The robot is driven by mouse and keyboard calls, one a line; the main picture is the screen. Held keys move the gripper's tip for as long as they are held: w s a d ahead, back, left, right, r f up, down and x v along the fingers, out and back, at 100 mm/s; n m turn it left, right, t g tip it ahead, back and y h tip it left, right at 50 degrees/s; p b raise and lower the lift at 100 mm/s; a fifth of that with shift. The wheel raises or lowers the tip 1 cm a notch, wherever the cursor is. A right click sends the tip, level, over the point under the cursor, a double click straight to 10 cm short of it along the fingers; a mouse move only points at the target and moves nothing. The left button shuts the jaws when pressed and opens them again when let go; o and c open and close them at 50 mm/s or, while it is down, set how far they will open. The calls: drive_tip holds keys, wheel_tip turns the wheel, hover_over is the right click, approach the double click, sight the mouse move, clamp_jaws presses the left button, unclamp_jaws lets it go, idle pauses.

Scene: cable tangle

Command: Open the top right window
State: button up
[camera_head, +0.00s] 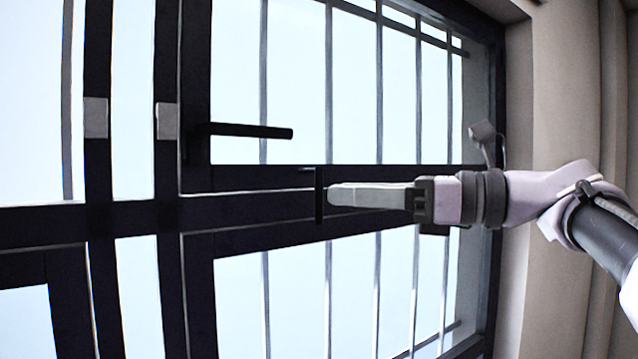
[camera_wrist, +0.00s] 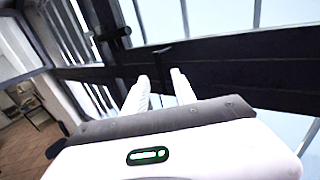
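The top right window (camera_head: 295,75) has a dark frame and pale glass, and it looks shut. A black lever handle (camera_head: 245,131) lies horizontally near its lower left corner. A second, upright dark handle (camera_head: 319,195) is on the dark rail below that window; it also shows in the wrist view (camera_wrist: 162,52). My gripper (camera_head: 332,195) is level with this upright handle, its fingertips close to it. In the wrist view my gripper (camera_wrist: 160,77) has its two pale fingers apart with nothing between them. I cannot tell whether the fingertips touch the rail or handle.
A lower right window (camera_head: 300,290) sits below the rail. Vertical bars (camera_head: 379,90) stand behind the glass. Grey hinge-like blocks (camera_head: 167,121) are on the left posts. A beige wall (camera_head: 560,90) rises at right. In the wrist view, open floor (camera_wrist: 30,150) shows at lower left.

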sight(319, 192)
drive_tip(key=x, duration=0.5)
drive_tip(key=shift+a+p, duration=0.2)
drive_tip(key=shift+p, duration=0.15)
drive_tip(key=shift+w, duration=0.1)
drive_tip(key=shift+d, duration=0.15)
clamp_jaws()
idle(0.8)
